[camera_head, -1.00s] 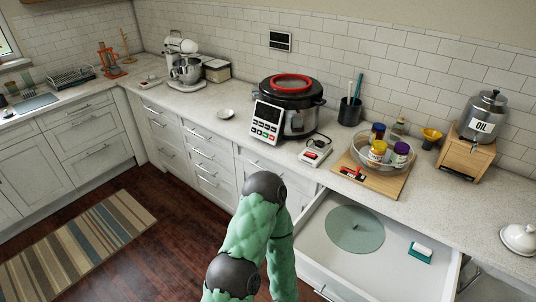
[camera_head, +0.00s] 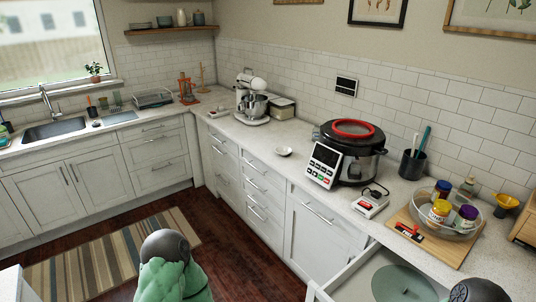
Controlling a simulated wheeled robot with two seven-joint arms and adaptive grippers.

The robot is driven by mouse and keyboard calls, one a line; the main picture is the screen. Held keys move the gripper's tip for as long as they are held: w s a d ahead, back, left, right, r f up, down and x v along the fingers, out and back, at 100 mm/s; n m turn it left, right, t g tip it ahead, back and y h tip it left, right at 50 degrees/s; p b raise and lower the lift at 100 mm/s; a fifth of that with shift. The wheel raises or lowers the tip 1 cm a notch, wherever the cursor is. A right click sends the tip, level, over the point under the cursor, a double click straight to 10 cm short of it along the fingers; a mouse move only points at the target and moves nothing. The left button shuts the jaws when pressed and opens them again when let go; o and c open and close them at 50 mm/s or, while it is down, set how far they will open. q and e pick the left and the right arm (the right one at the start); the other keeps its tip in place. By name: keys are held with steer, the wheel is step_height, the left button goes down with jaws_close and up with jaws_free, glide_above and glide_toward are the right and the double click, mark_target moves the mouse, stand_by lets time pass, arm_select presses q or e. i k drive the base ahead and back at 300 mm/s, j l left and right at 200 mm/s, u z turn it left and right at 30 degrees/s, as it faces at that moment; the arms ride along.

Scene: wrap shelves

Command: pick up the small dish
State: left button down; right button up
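The small dish (camera_head: 283,151) is a little white dish on the light countertop, near the front edge. It sits between the stand mixer (camera_head: 251,99) and the large black cooker (camera_head: 349,150). Nothing touches it and it looks upright. Whether anything lies in it is too small to tell. Green and black parts of my arms show at the bottom edge, well below and apart from the dish. Neither of my grippers is in the frame.
A control panel (camera_head: 323,164) leans in front of the cooker, right of the dish. A small red and white device (camera_head: 371,204) and a wooden board (camera_head: 443,240) with a bowl of jars lie further right. An open drawer (camera_head: 352,283) juts out at the lower right.

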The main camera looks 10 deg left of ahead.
mark_target(283, 150)
steer(key=u, duration=0.3)
steer(key=i+j+z, duration=0.15)
steer(key=i+j, duration=0.6)
steer(key=i, duration=0.1)
